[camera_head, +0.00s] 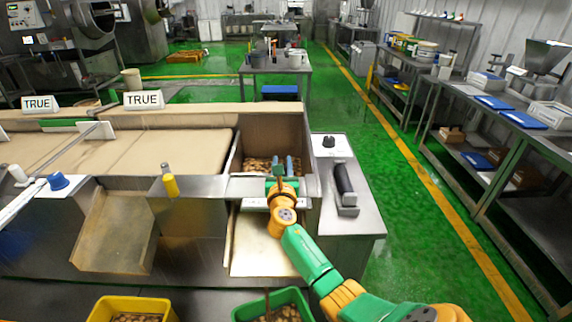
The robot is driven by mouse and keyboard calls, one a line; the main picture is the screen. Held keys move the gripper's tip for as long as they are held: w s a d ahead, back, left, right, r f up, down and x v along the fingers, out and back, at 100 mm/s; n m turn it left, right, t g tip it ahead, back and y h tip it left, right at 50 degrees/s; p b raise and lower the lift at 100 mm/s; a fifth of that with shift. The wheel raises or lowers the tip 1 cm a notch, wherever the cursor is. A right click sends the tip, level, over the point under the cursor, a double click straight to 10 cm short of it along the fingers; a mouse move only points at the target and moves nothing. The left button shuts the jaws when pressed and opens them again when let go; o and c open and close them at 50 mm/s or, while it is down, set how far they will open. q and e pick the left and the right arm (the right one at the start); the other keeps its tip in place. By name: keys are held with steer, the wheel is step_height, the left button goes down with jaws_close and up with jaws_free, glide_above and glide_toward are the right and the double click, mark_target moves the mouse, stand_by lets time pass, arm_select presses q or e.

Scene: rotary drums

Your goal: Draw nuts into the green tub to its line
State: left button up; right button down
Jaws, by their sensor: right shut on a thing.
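The green tub (237,313) stands at the bottom edge under the right chute (262,248), cut off by the frame, with brown nuts (283,314) in it. A thin brown streak shows at its back rim; I cannot tell if it is falling nuts. Its fill line is not visible. Above the chute, an open-topped bin (236,150) holds nuts (257,165). My right gripper (283,167) is at the bin's front edge, shut on what seems to be the right gate's handle, mostly hidden by the gripper. My left gripper is not in view.
A yellow tub (96,312) with nuts stands to the left, below the left chute (115,232). A yellow handle (170,186) stands between the chutes. A steel cabinet (350,222) with a black handle is right of the bin.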

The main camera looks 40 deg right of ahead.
steer(key=c, duration=0.8)
jaws_free()
steer(key=shift+o, duration=1)
steer(key=shift+w+d+f, duration=0.1)
steer(key=shift+f, duration=0.05)
steer(key=shift+p+v, duration=0.35)
steer(key=shift+v, duration=3.2)
stand_by(0.8)
